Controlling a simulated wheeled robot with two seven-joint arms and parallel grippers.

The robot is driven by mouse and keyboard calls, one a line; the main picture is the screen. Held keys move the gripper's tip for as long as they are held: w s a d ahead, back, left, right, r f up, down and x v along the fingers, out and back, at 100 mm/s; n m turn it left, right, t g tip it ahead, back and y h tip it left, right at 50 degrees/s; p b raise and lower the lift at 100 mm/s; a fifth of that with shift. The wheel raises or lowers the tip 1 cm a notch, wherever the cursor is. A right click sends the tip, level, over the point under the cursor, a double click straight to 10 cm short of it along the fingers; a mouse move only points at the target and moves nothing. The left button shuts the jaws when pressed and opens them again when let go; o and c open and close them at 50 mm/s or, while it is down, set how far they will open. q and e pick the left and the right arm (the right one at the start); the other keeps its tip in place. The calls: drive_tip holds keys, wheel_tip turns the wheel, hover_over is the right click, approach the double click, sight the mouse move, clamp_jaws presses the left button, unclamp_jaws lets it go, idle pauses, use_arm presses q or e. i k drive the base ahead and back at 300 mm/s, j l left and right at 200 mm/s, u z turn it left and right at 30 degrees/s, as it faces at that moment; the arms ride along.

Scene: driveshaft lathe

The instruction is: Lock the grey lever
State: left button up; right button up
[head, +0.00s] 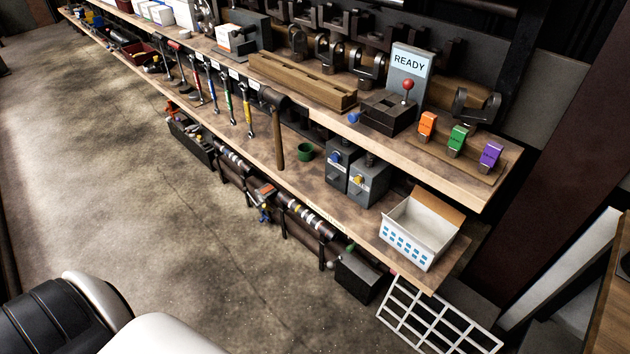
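No lever that is clearly grey stands out in the head view. A lever (408,92) with a red ball knob and a thin, upright stem stands on a dark block (388,112) on the upper shelf. A grey panel (404,89) with a READY sign stands behind it. A blue knob (354,118) is on the block's left side. To the right, an orange lock-like piece (427,123), a green one (457,137) and a purple one (490,154) stand in a row on a wooden stand (453,161). Neither gripper is in view.
A hammer (277,135) and several tools hang along the upper shelf's edge. A white grid rack (437,318) is below. The floor (130,190) at left is clear.

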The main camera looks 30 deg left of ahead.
sight(329, 265)
drive_tip(key=u, duration=0.95)
